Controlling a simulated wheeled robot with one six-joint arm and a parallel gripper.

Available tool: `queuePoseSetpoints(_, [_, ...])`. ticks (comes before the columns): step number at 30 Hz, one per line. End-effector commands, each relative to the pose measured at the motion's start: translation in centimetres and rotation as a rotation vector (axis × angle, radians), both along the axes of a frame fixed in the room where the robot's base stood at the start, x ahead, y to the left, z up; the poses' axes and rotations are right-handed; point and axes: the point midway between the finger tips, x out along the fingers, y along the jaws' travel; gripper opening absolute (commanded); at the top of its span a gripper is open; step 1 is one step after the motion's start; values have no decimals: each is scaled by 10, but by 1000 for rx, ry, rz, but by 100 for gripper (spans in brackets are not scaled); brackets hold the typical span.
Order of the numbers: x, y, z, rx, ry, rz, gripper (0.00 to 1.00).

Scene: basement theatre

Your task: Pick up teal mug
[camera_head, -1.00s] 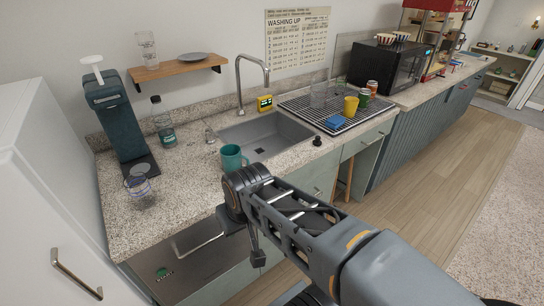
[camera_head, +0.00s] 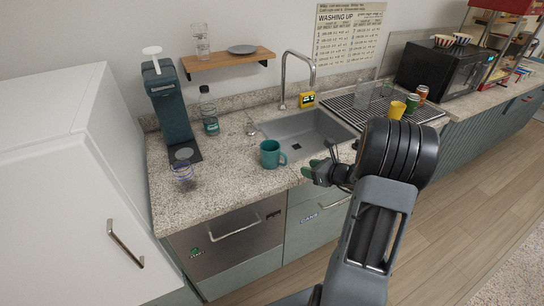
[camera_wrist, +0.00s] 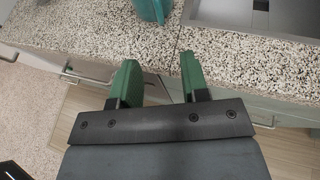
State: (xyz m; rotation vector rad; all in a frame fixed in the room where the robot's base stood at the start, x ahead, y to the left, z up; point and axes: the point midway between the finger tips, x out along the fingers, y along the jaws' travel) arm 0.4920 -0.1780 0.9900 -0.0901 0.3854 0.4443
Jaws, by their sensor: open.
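The teal mug (camera_head: 270,154) stands upright on the speckled counter, just left of the sink, with its handle towards the right. In the wrist view the mug (camera_wrist: 152,9) is cut off at the top edge, beyond my fingertips. My gripper (camera_head: 312,168) is to the right of the mug, near the counter's front edge, and apart from it. In the wrist view my gripper (camera_wrist: 158,65) shows two green fingers spread apart with nothing between them.
The sink (camera_head: 308,132) lies behind and right of the mug. A glass (camera_head: 184,175), a bottle (camera_head: 209,113) and a teal machine (camera_head: 170,108) stand to its left. A drying rack (camera_head: 350,113) with a yellow cup (camera_head: 396,110) is further right. The counter beside the mug is clear.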

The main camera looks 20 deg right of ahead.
Motion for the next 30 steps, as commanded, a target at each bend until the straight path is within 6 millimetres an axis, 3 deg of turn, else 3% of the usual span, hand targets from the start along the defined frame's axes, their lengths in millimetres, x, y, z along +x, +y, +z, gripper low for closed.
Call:
queuePoseSetpoints(9, [45,22,-21,5,1,-2,42])
queuePoseSetpoints(19, [64,31,-28,3,1,0,42])
queuePoseSetpoints(30, [100,48,-44,2,1,0,42])
